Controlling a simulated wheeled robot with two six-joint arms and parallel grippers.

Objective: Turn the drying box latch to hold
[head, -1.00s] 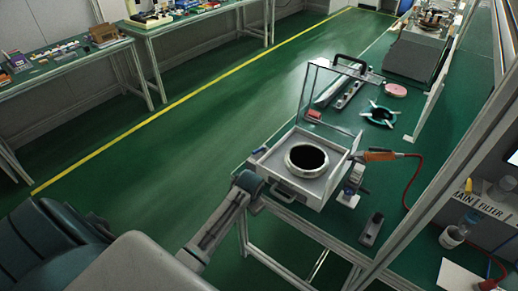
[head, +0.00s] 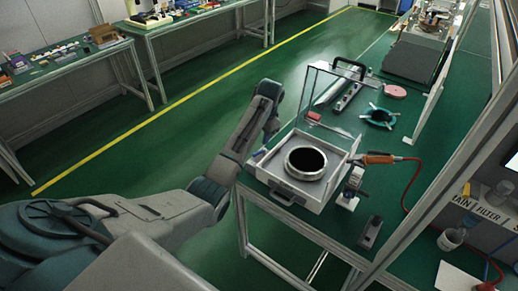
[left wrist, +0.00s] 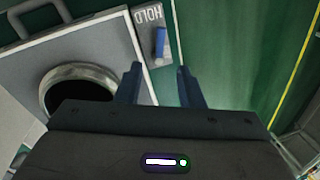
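The drying box (head: 322,192) is a white open-topped box on the green bench, with a round dark opening ringed in metal and a clear lid standing up. Its blue latch lever (left wrist: 160,42) sits on a grey plate marked HOLD (left wrist: 148,15) beside the box, seen in the left wrist view. The lever points along the plate, away from the lettering. My left gripper (left wrist: 158,70) is open and empty; the lever shows just beyond its fingertips, in line with the gap. In the head view, my left wrist (head: 270,115) hangs at the box's left side. My right gripper is out of view.
An orange-handled tool (head: 380,158) with a red hose lies at the box's right. A small stand (head: 350,187) and a dark block (head: 370,232) are near it. A teal spider-shaped part (head: 379,117) and a pink disc (head: 395,91) lie behind. The floor at left is clear.

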